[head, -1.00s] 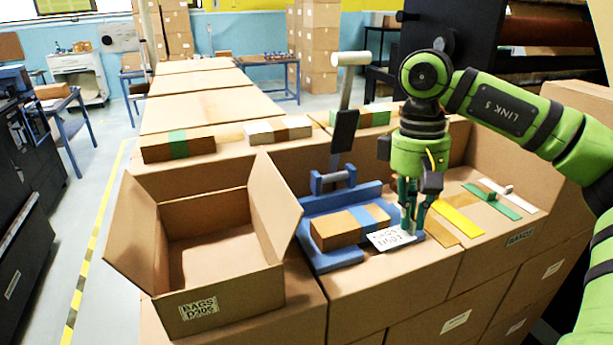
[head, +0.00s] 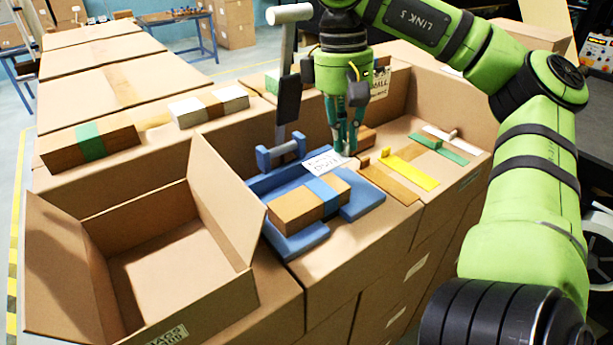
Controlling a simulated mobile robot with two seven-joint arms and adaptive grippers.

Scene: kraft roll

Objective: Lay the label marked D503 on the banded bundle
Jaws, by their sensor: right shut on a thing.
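The banded bundle (head: 290,212) is a brown block with a blue band, lying in a blue cradle (head: 305,240) on the cardboard boxes. My right gripper (head: 346,150) points down behind and to the right of the bundle. It is shut on a white label (head: 327,162), holding it by its right side. The label is tilted and appears above the far end of the bundle. Its printing is too small to read surely. I cannot tell whether the label touches the bundle. My left gripper is not in view.
An open carton (head: 150,250) stands left of the cradle. A dark upright lever with a pale handle (head: 290,14) rises behind the bundle. Brown, yellow (head: 410,170), green and white strips lie to the right. Other banded bundles (head: 90,143) lie behind the carton.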

